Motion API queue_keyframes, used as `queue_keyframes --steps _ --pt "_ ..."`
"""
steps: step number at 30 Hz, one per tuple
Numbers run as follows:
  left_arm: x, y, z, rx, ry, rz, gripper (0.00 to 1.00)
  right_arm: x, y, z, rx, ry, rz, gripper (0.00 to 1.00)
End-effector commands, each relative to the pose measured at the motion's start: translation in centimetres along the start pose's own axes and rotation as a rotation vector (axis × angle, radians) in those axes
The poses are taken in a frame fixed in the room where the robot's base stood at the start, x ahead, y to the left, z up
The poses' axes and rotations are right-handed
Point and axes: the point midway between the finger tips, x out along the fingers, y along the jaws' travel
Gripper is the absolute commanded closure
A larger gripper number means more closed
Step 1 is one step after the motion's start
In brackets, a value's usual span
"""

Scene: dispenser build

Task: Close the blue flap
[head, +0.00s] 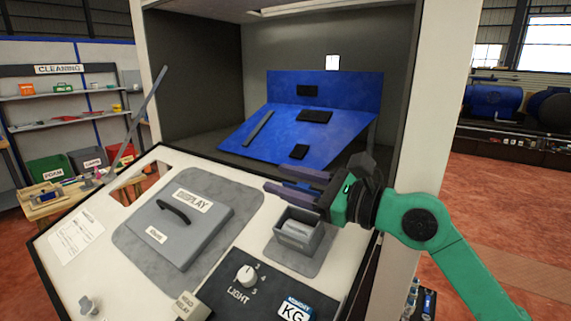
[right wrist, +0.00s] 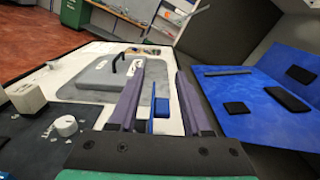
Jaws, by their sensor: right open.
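My right gripper (head: 272,179) reaches in from the right over the sloped white panel (head: 120,225), above and behind the grey open-topped box (head: 298,236). Its two dark purple fingers are spread apart; they also show in the right wrist view (right wrist: 158,78). A small blue piece (right wrist: 161,106), which looks like the blue flap, shows between the fingers in the right wrist view. It appears as a thin blue strip (head: 300,186) in the head view, mostly hidden by the fingers. I cannot tell whether they touch it. My left gripper is not in view.
A grey lid marked DISPLAY (head: 185,220) with a black handle lies left of the box. A light knob (head: 246,275) sits in front. Behind, a large blue board (head: 340,125) with black blocks stands inside the cabinet. A white post (head: 432,90) rises at the right.

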Motion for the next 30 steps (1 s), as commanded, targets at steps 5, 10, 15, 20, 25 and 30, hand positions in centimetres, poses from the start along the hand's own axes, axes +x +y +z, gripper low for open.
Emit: queue_keyframes --steps 5,10,15,20,25,30 --pt "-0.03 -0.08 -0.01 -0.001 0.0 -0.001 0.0 0.24 0.03 -0.15 -0.001 0.002 0.0 0.52" --pt "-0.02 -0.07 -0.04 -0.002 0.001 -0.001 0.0 0.21 0.03 -0.14 0.0 0.001 0.0 0.86" --pt "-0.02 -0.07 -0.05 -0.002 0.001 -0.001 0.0 0.19 0.03 -0.11 0.0 0.001 0.0 1.0" --pt "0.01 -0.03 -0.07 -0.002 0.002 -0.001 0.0 0.18 0.02 -0.1 -0.002 0.001 0.0 1.0" --pt "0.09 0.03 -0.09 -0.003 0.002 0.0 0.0 0.17 0.03 -0.09 -0.005 0.0 -0.001 1.0" --pt "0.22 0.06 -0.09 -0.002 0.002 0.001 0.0 0.16 0.06 -0.09 -0.012 0.0 -0.001 1.0"
